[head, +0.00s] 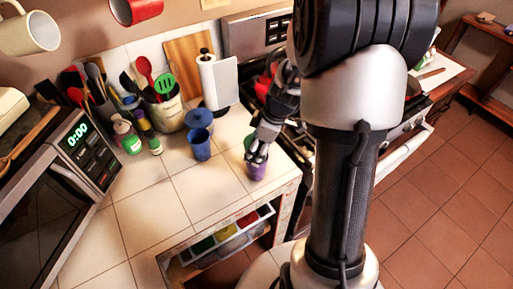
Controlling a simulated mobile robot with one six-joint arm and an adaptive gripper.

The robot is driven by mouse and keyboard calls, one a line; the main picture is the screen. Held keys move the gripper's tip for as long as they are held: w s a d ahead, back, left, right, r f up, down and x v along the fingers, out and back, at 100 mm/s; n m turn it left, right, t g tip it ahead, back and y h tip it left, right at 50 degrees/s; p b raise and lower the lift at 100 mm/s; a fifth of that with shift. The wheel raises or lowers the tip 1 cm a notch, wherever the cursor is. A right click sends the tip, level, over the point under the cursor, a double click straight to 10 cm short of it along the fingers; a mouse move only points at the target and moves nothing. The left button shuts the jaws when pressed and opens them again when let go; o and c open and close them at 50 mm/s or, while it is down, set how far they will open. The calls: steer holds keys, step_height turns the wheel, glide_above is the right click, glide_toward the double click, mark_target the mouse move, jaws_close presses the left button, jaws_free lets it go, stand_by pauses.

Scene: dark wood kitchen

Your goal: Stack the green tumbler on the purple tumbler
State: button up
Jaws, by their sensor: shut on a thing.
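The purple tumbler (257,172) stands upright on the tiled counter near its right front edge. My gripper (257,155) is directly over it, pointing down, with its fingers in front of the purple tumbler's top. A small patch of the green tumbler (248,142) shows at the left of my fingers, just above the purple one. My gripper is shut on the green tumbler and hides most of it. I cannot tell whether the green tumbler touches or sits inside the purple one.
A paper towel roll (213,82), a utensil crock (166,112) and bottles (127,137) stand further back. A microwave (60,185) is at left. The front counter tiles are clear.

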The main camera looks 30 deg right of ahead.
steer(key=shift+f, duration=0.25)
steer(key=o, duration=1.1)
steer(key=shift+r, duration=0.1)
